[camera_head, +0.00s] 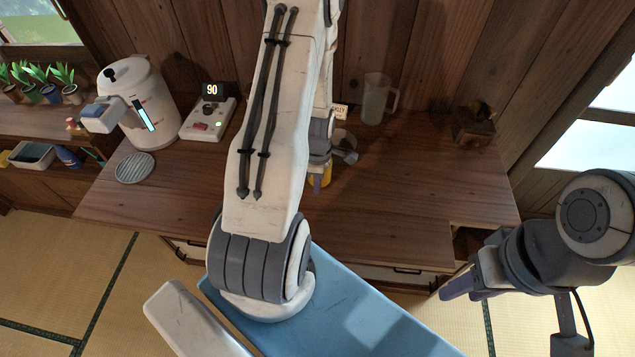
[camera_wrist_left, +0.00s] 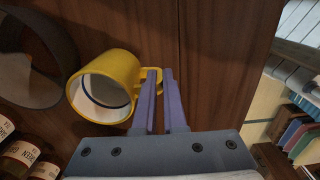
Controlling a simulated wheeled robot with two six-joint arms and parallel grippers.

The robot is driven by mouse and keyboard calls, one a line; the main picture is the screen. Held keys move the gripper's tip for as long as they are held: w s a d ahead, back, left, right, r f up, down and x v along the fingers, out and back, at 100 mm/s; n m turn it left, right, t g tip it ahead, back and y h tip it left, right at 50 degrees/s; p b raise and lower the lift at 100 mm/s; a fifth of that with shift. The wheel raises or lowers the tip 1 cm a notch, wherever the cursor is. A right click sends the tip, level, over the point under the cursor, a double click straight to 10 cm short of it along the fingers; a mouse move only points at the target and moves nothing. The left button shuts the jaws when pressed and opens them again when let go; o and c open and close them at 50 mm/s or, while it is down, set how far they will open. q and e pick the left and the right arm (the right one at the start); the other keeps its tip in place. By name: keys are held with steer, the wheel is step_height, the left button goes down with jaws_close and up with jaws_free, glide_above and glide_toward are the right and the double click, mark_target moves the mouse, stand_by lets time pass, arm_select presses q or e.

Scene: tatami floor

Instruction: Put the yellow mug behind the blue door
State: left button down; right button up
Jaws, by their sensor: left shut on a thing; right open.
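The yellow mug (camera_wrist_left: 128,68) shows in the left wrist view with its pale open mouth facing the camera. My left gripper (camera_wrist_left: 160,75) is shut on its handle at the mug's right side. In the head view the mug (camera_head: 327,174) is mostly hidden behind my left arm, low over or on the wooden desk; I cannot tell whether it touches. My left gripper (camera_head: 317,184) shows beside it. My right gripper (camera_head: 462,287) is open and empty in front of the desk's right side. I cannot make out a blue door in either view.
The wooden desk (camera_head: 410,205) is clear at its right middle. A glass pitcher (camera_head: 374,100) stands at the back. A white kettle (camera_head: 146,105), a round coaster (camera_head: 135,168) and a device with a "90" display (camera_head: 207,120) are left. Labelled bottles (camera_wrist_left: 22,155) lie near the mug.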

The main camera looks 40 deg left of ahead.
arm_select(q)
steer(key=shift+f, duration=0.2)
steer(key=c, duration=1)
jaws_free()
steer(key=shift+r, duration=0.1)
